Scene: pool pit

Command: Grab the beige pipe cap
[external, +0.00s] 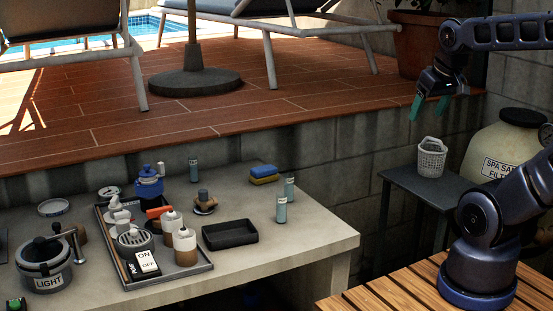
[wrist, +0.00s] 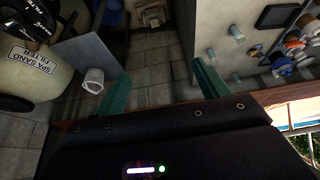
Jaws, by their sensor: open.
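I cannot pick out a beige pipe cap with certainty.
The concrete bench (external: 325,232) holds a grey tray (external: 199,270) with bottles, a black dish (external: 230,234), sponges (external: 263,174) and several small grey-blue cylinders (external: 281,209). A white basket (external: 431,157) stands on a dark side table (external: 401,178) beside the sand filter (external: 500,150). Raised decking lies behind.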

